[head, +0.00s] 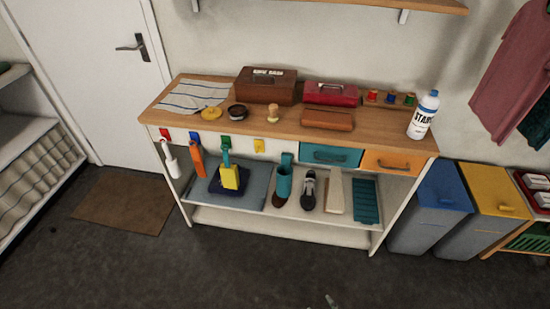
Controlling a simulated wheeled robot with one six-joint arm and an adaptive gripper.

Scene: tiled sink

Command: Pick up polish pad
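A round, flat yellow pad (211,114), which looks like the polish pad, lies on the wooden top of the workbench (285,122), left of the middle. It is just below a striped cloth (193,96) and left of a small dark round tin (237,111). It lies uncovered. Only a small pale tip, apparently of my gripper (331,301), shows at the bottom edge of the head view. It is far from the pad, in front of the bench, and its opening is hidden.
A brush (273,118), brown box (267,85), red box (331,94) and white bottle (424,115) stand on the bench. Tools hang from its front above a lower shelf with shoes. Blue (441,195) and yellow bins (491,200) stand at right. Floor in front is clear.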

